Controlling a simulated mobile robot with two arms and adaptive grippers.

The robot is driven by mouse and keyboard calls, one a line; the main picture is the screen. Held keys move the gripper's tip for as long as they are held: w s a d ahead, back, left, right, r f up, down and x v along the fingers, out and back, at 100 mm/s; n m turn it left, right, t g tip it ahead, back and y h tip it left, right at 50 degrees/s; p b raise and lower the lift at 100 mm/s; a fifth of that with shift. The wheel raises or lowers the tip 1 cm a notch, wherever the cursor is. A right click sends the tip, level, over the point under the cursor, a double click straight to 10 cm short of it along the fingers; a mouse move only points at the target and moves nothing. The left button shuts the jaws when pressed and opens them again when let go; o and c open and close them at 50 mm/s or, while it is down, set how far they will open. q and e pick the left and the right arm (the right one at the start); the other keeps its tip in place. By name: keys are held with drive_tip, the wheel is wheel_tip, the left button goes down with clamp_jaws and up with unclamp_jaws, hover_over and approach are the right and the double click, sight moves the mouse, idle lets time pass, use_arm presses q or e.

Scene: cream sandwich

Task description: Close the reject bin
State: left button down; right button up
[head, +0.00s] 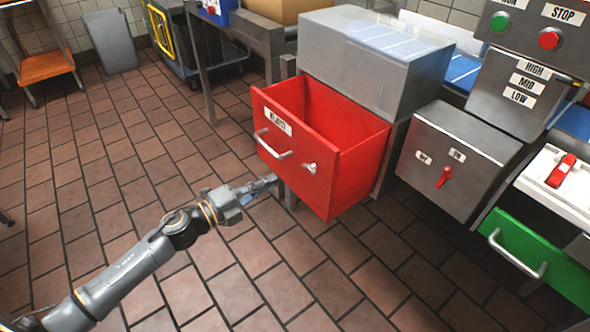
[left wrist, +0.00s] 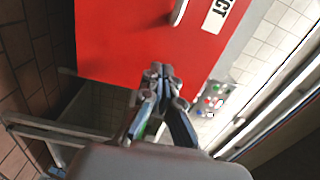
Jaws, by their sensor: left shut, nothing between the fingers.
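The reject bin (head: 295,150) is a red drawer, pulled well out from under a grey metal housing (head: 375,55), with its inside showing empty. My left gripper (head: 274,181) is shut and empty, low in front of the bin's front panel, below the handle. In the left wrist view the shut fingertips (left wrist: 162,70) overlap the lower part of the red front (left wrist: 125,45); I cannot tell whether they touch it. My right gripper is not in view.
A grey box with a red switch (head: 445,177) stands right of the bin, with a green drawer (head: 535,255) beyond it. A control panel with green and red buttons (head: 549,39) is at the upper right. The tiled floor (head: 130,170) to the left is mostly clear.

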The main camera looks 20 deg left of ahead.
use_arm(q)
drive_tip(key=x, duration=0.8)
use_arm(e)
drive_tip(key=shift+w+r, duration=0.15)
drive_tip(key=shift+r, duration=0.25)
